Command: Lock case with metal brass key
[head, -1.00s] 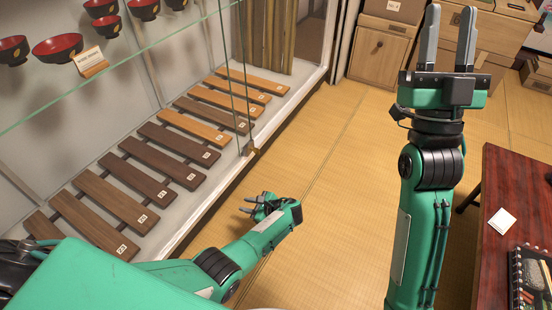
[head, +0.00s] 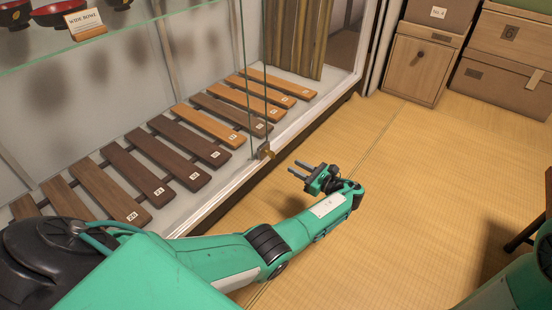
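The glass display case (head: 215,182) fills the left of the head view, with a vertical glass edge running down its front. A small brass lock (head: 265,151) sits at the foot of that edge, on the case's lower front rail. I cannot tell whether it is locked. My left gripper (head: 296,167) is just right of and slightly below the lock in the picture, apart from it. Its two fingers point left toward the case and stand apart, with nothing seen between them. I cannot make out the key. My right gripper is out of view; part of its arm shows at bottom right.
A wooden xylophone (head: 168,135) lies inside the case, below a glass shelf with red and black bowls (head: 60,9) and a label card (head: 86,24). Boxes (head: 418,60) stand at the back right. The tatami floor (head: 420,190) is largely clear.

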